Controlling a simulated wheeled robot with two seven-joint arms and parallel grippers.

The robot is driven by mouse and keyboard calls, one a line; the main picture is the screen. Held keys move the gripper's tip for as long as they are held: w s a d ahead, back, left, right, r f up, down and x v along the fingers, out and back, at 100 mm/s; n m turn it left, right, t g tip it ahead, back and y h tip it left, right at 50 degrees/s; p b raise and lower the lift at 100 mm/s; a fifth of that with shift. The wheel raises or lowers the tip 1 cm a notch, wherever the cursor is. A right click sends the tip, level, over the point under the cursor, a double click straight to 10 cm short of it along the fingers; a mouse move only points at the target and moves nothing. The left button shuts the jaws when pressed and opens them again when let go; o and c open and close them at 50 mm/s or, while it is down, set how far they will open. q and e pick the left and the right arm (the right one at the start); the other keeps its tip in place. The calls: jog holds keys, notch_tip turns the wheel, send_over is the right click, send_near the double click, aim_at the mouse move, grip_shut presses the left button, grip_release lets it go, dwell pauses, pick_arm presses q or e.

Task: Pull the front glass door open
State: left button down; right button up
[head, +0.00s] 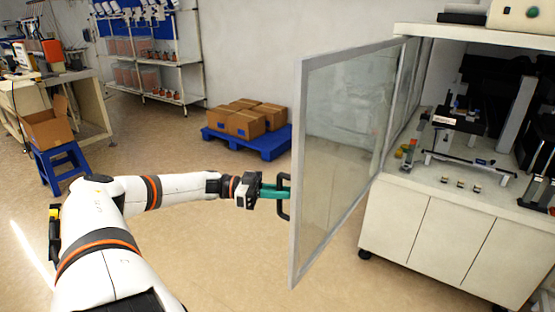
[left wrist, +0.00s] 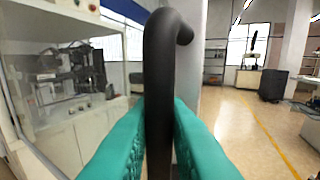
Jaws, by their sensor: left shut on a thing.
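The front glass door (head: 345,130) has a grey metal frame and stands swung well out from the white cabinet (head: 440,235). Its black handle (head: 283,197) is on the door's free edge, facing left in the head view. My left gripper (head: 278,191), with green fingers, is shut on the handle. In the left wrist view the black handle (left wrist: 158,90) stands upright between the two green fingers (left wrist: 158,135). The glass pane shows at the left of that view. My right gripper is not in view.
Inside the cabinet are a machine (head: 460,120) and small parts on the white worktop. Cardboard boxes sit on a blue pallet (head: 270,143) behind the door. A blue stool (head: 62,165) stands at the left. The floor around the door is clear.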

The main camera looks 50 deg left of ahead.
pick_arm(q)
jog(key=c, duration=1.8)
grip_release()
jog(key=shift+o, duration=0.2)
jog(key=p+v, duration=0.1)
jog(key=v, duration=1.1)
